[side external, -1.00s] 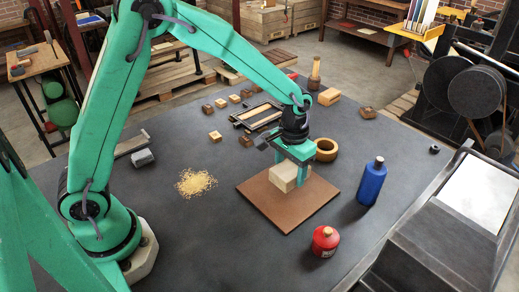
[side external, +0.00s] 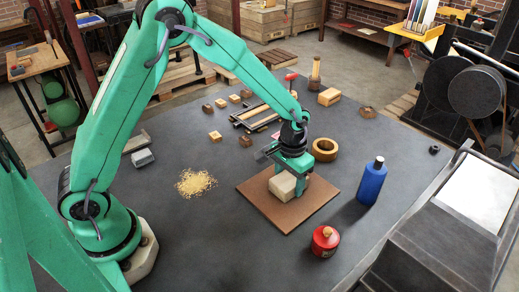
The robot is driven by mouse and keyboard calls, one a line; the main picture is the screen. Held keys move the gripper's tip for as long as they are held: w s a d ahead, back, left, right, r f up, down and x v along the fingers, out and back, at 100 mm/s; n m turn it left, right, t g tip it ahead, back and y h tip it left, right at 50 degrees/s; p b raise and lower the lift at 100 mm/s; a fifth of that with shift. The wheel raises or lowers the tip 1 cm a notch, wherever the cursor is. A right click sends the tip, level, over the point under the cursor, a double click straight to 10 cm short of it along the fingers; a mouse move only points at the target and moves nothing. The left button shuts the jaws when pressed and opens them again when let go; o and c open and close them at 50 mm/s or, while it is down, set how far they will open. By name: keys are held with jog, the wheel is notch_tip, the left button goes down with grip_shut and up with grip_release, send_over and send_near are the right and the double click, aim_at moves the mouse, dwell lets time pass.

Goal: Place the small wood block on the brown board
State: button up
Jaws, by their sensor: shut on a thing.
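The wood block (side external: 284,186) is pale and box-shaped. It is at the brown board (side external: 273,215), over its middle to back part. I cannot tell whether its underside touches the board. My gripper (side external: 292,171) is above the block and shut on it from the top, with the fingers partly hidden by the block and the wrist. The brown board lies flat on the dark table and its front part is bare.
A blue bottle (side external: 371,182) and a red can (side external: 325,241) stand right of the board. A wooden ring (side external: 325,149) lies behind it. A pile of yellow grains (side external: 196,183) lies to the left. Small wood blocks (side external: 215,136) are scattered farther back.

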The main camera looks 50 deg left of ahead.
aim_at(289, 178)
jog(key=shift+f, duration=0.15)
jog(key=o, duration=1)
jog(key=shift+o, duration=0.2)
notch_tip(289, 178, up, 12)
jog(key=shift+r, duration=0.2)
dwell(0.3)
